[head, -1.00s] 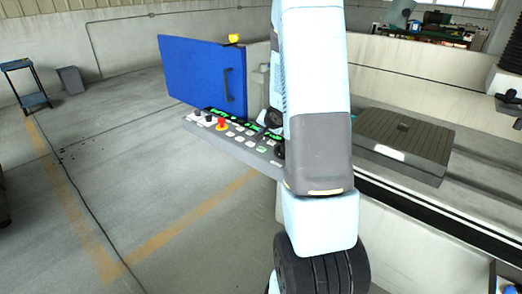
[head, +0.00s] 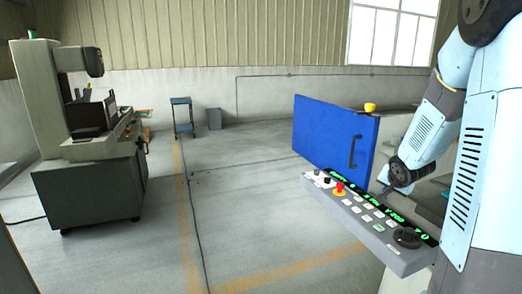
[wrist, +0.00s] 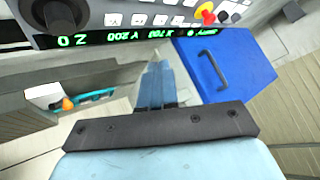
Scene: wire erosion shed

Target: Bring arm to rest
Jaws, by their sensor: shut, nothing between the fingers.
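My gripper (wrist: 161,72) shows in the wrist view with its two narrow fingers side by side, shut and empty. The fingers point toward the control panel (wrist: 140,38) with its green readout, and appear apart from it. In the head view my arm fills the right side and bends down behind the grey control panel (head: 375,222). My gripper's fingertips cannot be made out clearly there. The blue door (head: 335,135) with a dark handle stands just beyond the panel; it also shows in the wrist view (wrist: 235,75).
The panel carries a red knob (head: 339,188) and a black dial (head: 407,238) close to my arm. A grey machine (head: 95,185) stands at left, a small trolley (head: 182,117) and bin (head: 214,119) at the back. The middle floor is open.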

